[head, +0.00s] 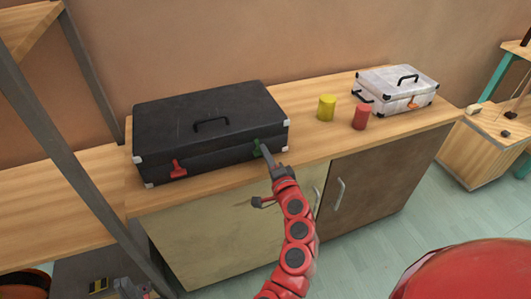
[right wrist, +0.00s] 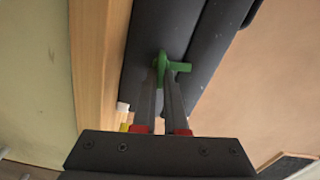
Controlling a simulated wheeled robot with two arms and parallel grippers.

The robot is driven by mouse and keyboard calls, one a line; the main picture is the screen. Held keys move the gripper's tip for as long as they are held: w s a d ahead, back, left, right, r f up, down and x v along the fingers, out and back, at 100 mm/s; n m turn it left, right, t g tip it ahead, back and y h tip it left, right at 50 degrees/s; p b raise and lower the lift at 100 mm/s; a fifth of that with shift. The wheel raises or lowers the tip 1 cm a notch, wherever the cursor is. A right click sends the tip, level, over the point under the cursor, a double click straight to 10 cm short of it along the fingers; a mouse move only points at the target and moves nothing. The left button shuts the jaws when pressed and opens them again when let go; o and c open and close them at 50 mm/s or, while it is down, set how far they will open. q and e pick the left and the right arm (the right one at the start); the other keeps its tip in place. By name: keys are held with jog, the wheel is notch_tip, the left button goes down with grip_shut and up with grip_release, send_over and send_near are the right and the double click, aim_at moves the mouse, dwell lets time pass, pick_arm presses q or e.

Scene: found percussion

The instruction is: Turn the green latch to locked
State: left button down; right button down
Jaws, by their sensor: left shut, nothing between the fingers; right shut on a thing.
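A black case (head: 212,128) with a top handle lies closed on the wooden counter. The green latch (head: 257,145) is on the right part of its front face, partly hidden by my right gripper (head: 267,152). In the right wrist view the green latch (right wrist: 178,67) sits at the fingertips of the right gripper (right wrist: 161,82), which is shut on it. A green arm of the latch sticks out to the right there. A red latch (head: 178,169) is on the left part of the case front. My left gripper (head: 132,288) is shut and empty at the bottom left, partly cut off.
A yellow can (head: 326,107) and a red can (head: 361,116) stand right of the case. A white case (head: 397,90) with an orange latch stands further right. Cabinet doors (head: 380,165) are below the counter. A grey metal post (head: 85,185) rises at the left.

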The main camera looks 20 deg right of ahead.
jog(key=shift+f+m, duration=0.1)
jog(key=shift+m, duration=1)
jog(key=c, duration=1)
grip_release()
jog(key=shift+o, duration=0.2)
jog(key=s+p, duration=0.5)
jog(key=s, duration=1.2)
jog(key=shift+s+d, duration=0.25)
jog(key=shift+d, duration=0.1)
